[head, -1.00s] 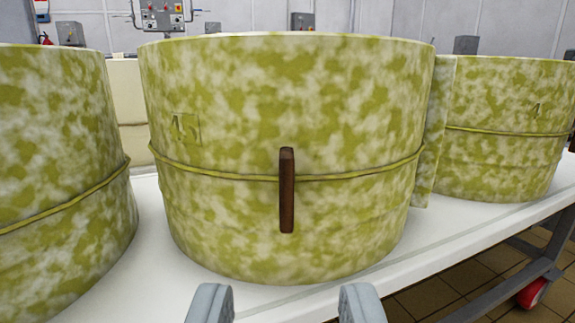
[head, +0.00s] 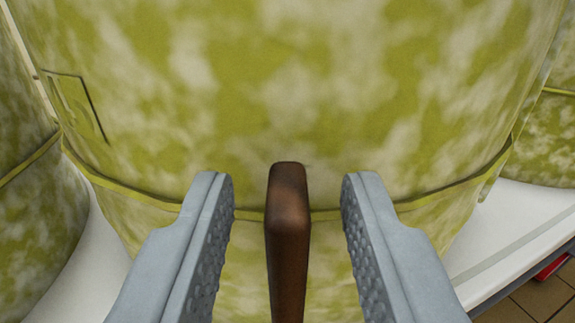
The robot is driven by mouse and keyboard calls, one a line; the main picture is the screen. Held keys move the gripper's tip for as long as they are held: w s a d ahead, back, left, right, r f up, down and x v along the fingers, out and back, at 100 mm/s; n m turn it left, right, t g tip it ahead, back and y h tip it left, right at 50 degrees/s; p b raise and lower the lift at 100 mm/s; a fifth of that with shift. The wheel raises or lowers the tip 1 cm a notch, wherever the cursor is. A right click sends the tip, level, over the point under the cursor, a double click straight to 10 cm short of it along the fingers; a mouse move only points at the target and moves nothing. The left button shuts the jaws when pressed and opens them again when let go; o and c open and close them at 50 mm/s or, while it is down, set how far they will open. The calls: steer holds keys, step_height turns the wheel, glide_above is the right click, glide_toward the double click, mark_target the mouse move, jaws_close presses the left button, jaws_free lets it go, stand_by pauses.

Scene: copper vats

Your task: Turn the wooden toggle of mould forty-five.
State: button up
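The mould (head: 300,110) with the number 45 plate (head: 77,105) at its upper left fills the middle of the head view. It is mottled green and cream, with a thin band around it. The dark brown wooden toggle (head: 288,235) stands upright on its front, across the band. My gripper (head: 288,195) is open. Its two grey fingers are on either side of the toggle, with a gap on each side, so neither touches it. The lower end of the toggle runs out of the picture.
Another mottled mould (head: 40,215) stands close on the left, and one more (head: 550,135) on the right. The white table top (head: 510,235) shows at the lower right, with its edge and the brown tiled floor (head: 545,300) beyond.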

steer(key=shift+w, duration=0.15)
steer(key=shift+c, duration=0.2)
jaws_close()
